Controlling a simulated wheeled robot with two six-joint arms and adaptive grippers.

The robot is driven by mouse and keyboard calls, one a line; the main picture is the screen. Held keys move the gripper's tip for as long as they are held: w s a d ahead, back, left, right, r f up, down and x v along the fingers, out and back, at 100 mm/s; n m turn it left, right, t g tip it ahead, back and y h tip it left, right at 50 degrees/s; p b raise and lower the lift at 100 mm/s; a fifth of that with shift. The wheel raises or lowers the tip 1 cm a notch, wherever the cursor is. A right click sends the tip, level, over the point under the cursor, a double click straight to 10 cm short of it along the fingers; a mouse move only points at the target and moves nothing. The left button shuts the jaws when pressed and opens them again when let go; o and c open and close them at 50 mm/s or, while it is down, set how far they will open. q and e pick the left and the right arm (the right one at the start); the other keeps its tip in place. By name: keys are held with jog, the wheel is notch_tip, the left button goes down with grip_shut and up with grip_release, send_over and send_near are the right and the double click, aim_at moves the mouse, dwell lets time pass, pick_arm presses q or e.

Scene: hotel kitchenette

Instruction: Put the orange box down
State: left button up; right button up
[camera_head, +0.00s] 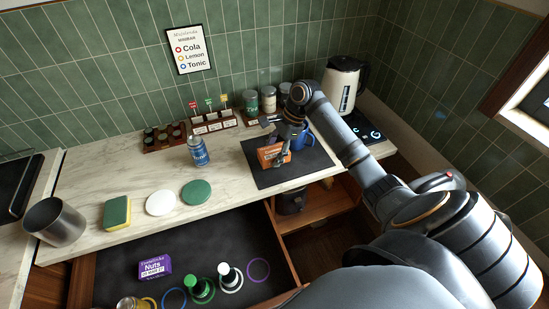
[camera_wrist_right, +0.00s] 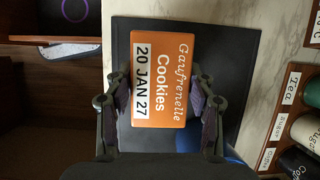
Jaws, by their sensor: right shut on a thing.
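The orange box (camera_head: 271,155), labelled Cookies with the date 20 JAN 27, is between the fingers of my right gripper (camera_head: 284,148). In the right wrist view the two fingers (camera_wrist_right: 160,95) press on the long sides of the box (camera_wrist_right: 168,60), its label facing the camera. The box is over the dark mat (camera_head: 262,178) on the marble counter. I cannot tell whether its underside touches the mat. My left gripper is out of view.
A blue mug (camera_head: 305,139) stands close behind the box, by the gripper. Jars (camera_head: 268,100) and a kettle (camera_head: 342,84) stand at the back. Below is an open drawer (camera_head: 110,292) with a purple Nuts box (camera_head: 155,266).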

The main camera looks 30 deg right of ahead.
jog(key=shift+w+d+f, duration=0.1)
jog(key=shift+w+f, duration=0.05)
jog(key=shift+f, duration=0.05)
notch_tip(320, 180, down, 2)
jog(key=shift+f+p, duration=0.2)
jog(key=shift+p, duration=0.2)
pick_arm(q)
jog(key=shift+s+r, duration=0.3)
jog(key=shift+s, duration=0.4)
pick_arm(e)
jog(key=shift+f, duration=0.4)
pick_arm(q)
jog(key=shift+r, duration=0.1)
pick_arm(e)
jog(key=o, duration=1.3)
jog(key=shift+f, duration=0.1)
jog(key=shift+c, duration=0.2)
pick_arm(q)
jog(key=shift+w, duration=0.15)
